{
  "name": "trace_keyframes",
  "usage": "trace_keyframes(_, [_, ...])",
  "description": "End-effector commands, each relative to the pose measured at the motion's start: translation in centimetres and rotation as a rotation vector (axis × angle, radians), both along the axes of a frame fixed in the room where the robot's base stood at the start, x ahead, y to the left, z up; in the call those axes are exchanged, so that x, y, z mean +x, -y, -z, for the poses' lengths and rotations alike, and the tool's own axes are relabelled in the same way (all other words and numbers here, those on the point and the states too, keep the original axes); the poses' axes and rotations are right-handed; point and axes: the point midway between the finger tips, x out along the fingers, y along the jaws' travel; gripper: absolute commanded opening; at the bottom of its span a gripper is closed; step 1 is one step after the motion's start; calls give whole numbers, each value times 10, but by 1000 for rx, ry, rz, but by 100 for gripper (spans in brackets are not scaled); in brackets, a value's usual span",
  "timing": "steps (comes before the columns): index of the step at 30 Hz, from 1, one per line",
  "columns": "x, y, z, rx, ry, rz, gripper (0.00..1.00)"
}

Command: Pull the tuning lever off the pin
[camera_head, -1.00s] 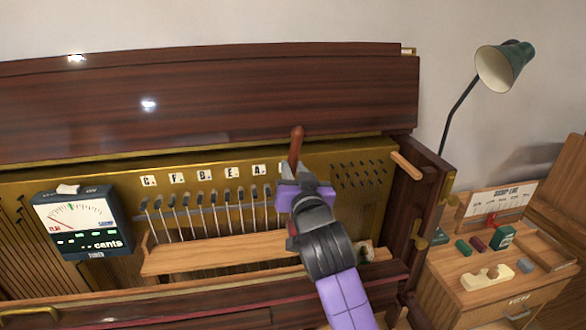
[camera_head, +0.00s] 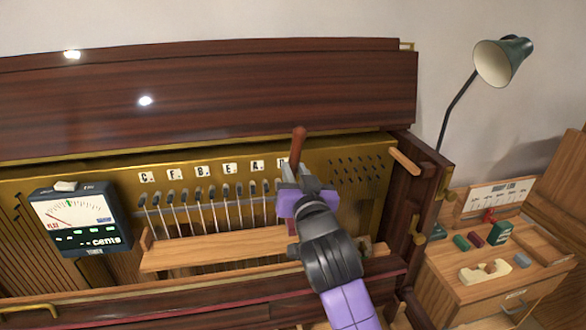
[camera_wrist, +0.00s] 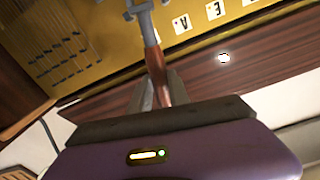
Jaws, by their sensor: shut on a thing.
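The tuning lever has a red-brown wooden handle (camera_head: 298,146) that rises above my gripper (camera_head: 298,178) in the head view. In the wrist view, my gripper (camera_wrist: 157,96) is shut on the lever's red-brown handle (camera_wrist: 154,62). The lever's grey metal head (camera_wrist: 139,9) shows at the top edge, in front of the gold plate. The pin itself is hidden, and I cannot tell whether the head is still around it. The gold pin plate (camera_head: 355,176) has rows of dark pins to the right of my gripper.
A tuner (camera_head: 76,222) with a needle dial and dashes before "cents" stands at left. Letter tiles (camera_head: 229,168) line the plate above several hammers (camera_head: 212,205). A wooden rail (camera_head: 210,250) runs below them. A side cabinet (camera_head: 490,293) and a green lamp (camera_head: 502,62) stand at right.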

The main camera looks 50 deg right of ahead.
Motion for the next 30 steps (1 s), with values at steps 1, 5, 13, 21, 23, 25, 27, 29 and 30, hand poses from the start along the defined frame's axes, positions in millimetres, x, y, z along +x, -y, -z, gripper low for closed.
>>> trace_keyframes(1, [-3,-3,0,0,0,-2,0])
trace_keyframes(5, [-11,-8,0,-1,1,-3,0])
trace_keyframes(13, [-27,-19,0,-1,1,-1,0])
trace_keyframes(21, [-33,-23,-1,0,2,-1,0])
trace_keyframes(23, [-33,-22,-1,0,2,-1,0])
trace_keyframes(25, [-33,-22,-1,0,2,-1,0])
trace_keyframes(27, [-33,-23,-1,0,2,-1,0])
trace_keyframes(29, [-33,-23,-1,0,2,-1,0])
trace_keyframes(30, [-33,-23,-1,0,2,-1,0])
